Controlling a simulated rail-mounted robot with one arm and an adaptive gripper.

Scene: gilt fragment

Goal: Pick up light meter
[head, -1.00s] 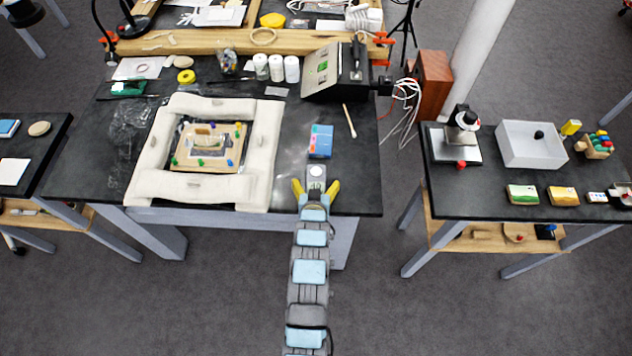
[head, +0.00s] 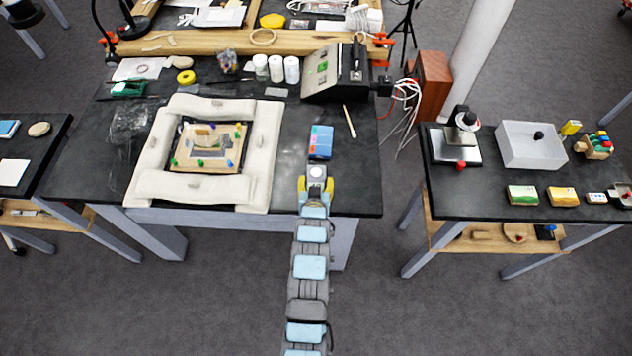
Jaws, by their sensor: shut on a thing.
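The light meter (head: 316,173), a small grey device with a round white dome, is at the front edge of the black centre table. My gripper (head: 316,184) reaches it from the front, and its yellow fingers are shut on the sides of the meter's near part. The dome end sticks out beyond the fingers. I cannot tell whether the meter is resting on the table or just off it.
A blue and red box (head: 320,142) stands just behind the meter. A padded white frame (head: 268,150) around a small panel (head: 210,148) lies to the left. A cotton-tipped stick (head: 349,121) lies behind right. The tabletop right of my gripper is clear.

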